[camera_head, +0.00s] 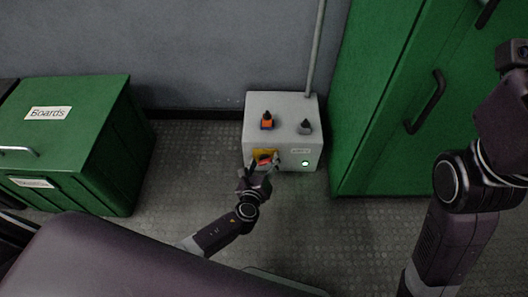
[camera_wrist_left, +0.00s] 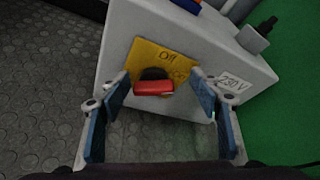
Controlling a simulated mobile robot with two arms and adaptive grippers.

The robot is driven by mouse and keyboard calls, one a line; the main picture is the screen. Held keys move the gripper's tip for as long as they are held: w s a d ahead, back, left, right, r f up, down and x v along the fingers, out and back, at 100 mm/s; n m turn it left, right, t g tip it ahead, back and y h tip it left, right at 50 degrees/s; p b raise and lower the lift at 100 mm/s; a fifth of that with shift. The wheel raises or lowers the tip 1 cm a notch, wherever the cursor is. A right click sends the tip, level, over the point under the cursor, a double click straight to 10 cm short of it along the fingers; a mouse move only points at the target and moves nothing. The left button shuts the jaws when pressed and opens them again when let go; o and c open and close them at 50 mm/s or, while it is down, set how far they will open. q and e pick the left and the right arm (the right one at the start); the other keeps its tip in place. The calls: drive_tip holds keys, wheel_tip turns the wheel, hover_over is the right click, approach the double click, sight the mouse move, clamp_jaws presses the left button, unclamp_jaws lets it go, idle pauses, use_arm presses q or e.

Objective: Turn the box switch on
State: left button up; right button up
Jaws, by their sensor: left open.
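The grey switch box (camera_head: 283,132) stands on the floor against the wall. On its front is a yellow plate (camera_wrist_left: 163,62) reading "Off", with a red rotary handle (camera_wrist_left: 153,88) on a dark round base. The handle lies about level in the left wrist view. My left gripper (camera_head: 259,170) is at the box front. In the left wrist view, its open fingers (camera_wrist_left: 160,95) stand on both sides of the red handle, and I see no clear contact. My right arm's end (camera_head: 513,55) is at the far right, away from the box; its fingers are not clear.
A "230V" label (camera_wrist_left: 233,83) and a lit green lamp (camera_head: 305,163) are on the box front. An orange-and-blue plug (camera_head: 267,121) and a grey plug (camera_head: 305,127) are on top. A green cabinet (camera_head: 375,100) stands right, a green "Boards" chest (camera_head: 75,130) left.

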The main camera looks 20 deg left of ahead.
use_arm(q)
wheel_tip(320, 180, up, 7)
drive_tip(key=shift+r, duration=0.55)
idle(0.4)
